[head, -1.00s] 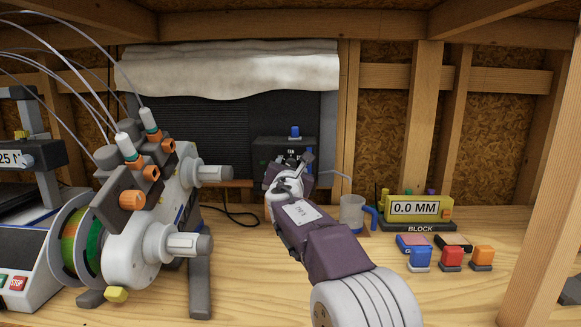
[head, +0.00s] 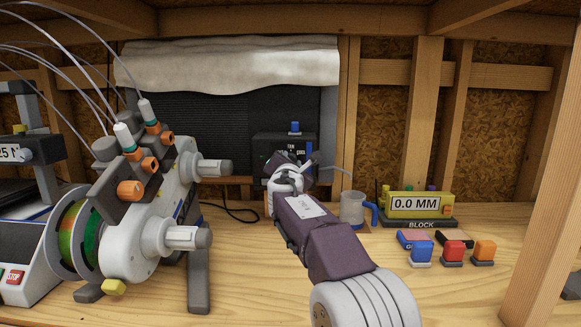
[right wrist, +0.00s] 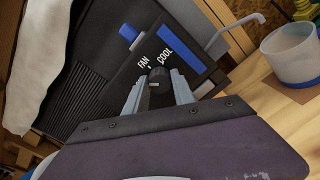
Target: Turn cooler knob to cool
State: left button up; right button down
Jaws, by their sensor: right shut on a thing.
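The cooler is a dark louvred unit in the window opening, with a black control panel (head: 272,142) at its lower right. In the right wrist view the panel (right wrist: 120,88) carries the words FAN and COOL, with a blue patch beside COOL. The dark round knob (right wrist: 158,79) sits below these words, between my two grey fingers. My right gripper (right wrist: 158,90) is shut on the knob. In the head view my right gripper (head: 296,163) is at the panel and hides the knob. The knob's exact pointing is too small to tell. My left gripper is out of view.
A blue knob-like piece (head: 295,127) stands on top of the panel. A clear jug (head: 352,208) with a blue handle stands to the right of my arm. A yellow gauge (head: 415,205) and coloured blocks lie further right. A spool machine (head: 150,215) fills the left bench.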

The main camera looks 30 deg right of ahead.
jog(key=m+b, duration=0.2)
jog(key=m, duration=0.3)
jog(key=shift+f+m+b, duration=0.15)
jog(key=shift+m+b, duration=0.15)
jog(key=m+b, duration=0.2)
jog(key=m, duration=0.3)
jog(key=m+b, duration=0.2)
jog(key=m, duration=0.3)
jog(key=shift+m, duration=0.4)
jog(key=shift+m+b, duration=0.65)
jog(key=shift+m, duration=1.45)
jog(key=c, duration=1.1)
grip_release()
jog(key=shift+o, duration=0.2)
